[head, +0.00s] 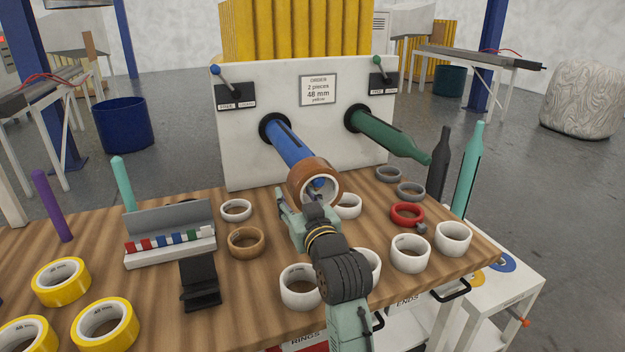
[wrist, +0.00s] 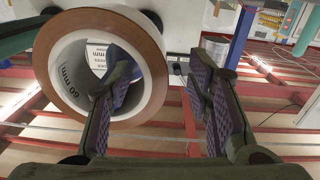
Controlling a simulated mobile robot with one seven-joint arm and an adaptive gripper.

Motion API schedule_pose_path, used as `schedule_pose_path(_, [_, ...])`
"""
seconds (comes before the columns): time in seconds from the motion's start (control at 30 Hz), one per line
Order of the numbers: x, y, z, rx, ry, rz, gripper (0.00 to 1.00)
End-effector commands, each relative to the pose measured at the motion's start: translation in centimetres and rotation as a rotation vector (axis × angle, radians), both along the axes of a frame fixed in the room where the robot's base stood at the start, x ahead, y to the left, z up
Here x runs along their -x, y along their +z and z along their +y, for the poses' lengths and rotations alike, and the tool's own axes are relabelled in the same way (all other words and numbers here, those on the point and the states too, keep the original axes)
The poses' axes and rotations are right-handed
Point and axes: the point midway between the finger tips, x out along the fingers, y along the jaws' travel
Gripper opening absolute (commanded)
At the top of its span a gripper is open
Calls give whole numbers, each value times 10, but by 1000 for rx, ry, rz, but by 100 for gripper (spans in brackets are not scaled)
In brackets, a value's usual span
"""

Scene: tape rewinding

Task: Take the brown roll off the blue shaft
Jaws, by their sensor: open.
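The brown roll (head: 326,170) hangs around the front end of the blue shaft (head: 291,146), which sticks out from a white panel. Its white core faces me. In the wrist view the roll (wrist: 155,75) fills the left side, with "60 mm" printed on the core. My gripper (head: 302,198) is open at the roll's near end. In the wrist view my gripper (wrist: 163,88) has its left finger over the core opening and its right finger outside the roll's rim. The roll's wall appears between them; contact cannot be told.
A green shaft (head: 389,134) with a tapered end sticks out to the right. Below, the wooden table (head: 215,290) carries several white rings, a brown ring (head: 246,241), a red ring (head: 407,214) and yellow rolls (head: 61,281). A small rack (head: 168,235) stands left of my gripper.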

Motion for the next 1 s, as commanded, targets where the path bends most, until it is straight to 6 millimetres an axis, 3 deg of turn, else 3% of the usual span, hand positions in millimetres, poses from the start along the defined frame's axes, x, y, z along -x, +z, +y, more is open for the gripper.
schedule_pose_path(0.13, [-16,1,4,0,1,0,46])
schedule_pose_path(0.4, [-18,0,5,0,0,-1,46])
schedule_pose_path(1.0, [-18,0,5,0,0,-1,6])
